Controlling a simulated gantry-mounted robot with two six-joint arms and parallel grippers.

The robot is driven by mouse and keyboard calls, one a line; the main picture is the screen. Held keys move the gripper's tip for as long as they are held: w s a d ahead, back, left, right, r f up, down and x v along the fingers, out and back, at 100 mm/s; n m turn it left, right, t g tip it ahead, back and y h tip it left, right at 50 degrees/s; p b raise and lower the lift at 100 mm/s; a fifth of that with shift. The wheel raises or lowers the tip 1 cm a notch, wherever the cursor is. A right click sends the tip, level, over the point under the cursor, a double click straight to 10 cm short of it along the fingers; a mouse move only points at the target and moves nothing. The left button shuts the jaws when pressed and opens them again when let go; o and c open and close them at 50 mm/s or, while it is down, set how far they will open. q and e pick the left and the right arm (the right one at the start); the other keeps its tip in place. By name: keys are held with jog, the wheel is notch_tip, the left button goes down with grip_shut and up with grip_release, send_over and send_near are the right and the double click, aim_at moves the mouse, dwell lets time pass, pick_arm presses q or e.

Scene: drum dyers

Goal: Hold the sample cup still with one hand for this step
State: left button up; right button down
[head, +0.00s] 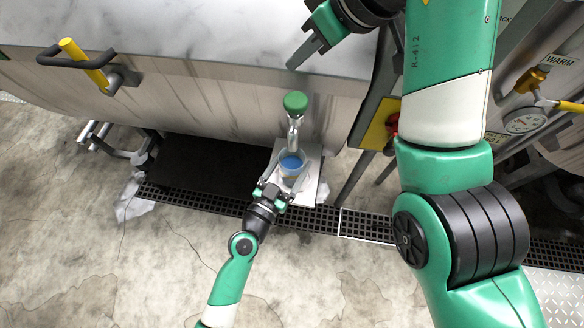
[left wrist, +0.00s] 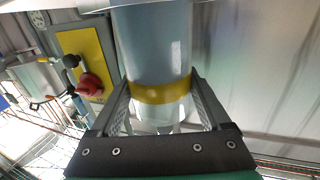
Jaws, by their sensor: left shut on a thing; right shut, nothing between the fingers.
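The sample cup (head: 291,165) shows blue inside and sits below the spout of a small tap with a round green knob (head: 295,102). My left gripper (head: 288,160) is shut around the cup, one finger on each side. In the left wrist view the cup (left wrist: 152,45) fills the space between the fingers (left wrist: 162,105), with a yellow band around it and a clear part below. I cannot tell whether its base touches the pale board under it. My right gripper (head: 293,66) is shut and empty, up and above the drum's edge, apart from the tap.
The pale board (head: 308,190) lies by the floor grate (head: 210,203). A yellow handle (head: 85,65) stands out on the drum at left. A red knob on a yellow plate (head: 376,133) and a gauge (head: 523,120) are to the right. Open floor lies at lower left.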

pick_arm(q)
jog(key=o, duration=1.2)
jog(key=shift+o, duration=0.2)
jog(key=shift+s, duration=0.1)
jog(key=v, duration=1.2)
pick_arm(e)
jog(key=shift+r, duration=0.1)
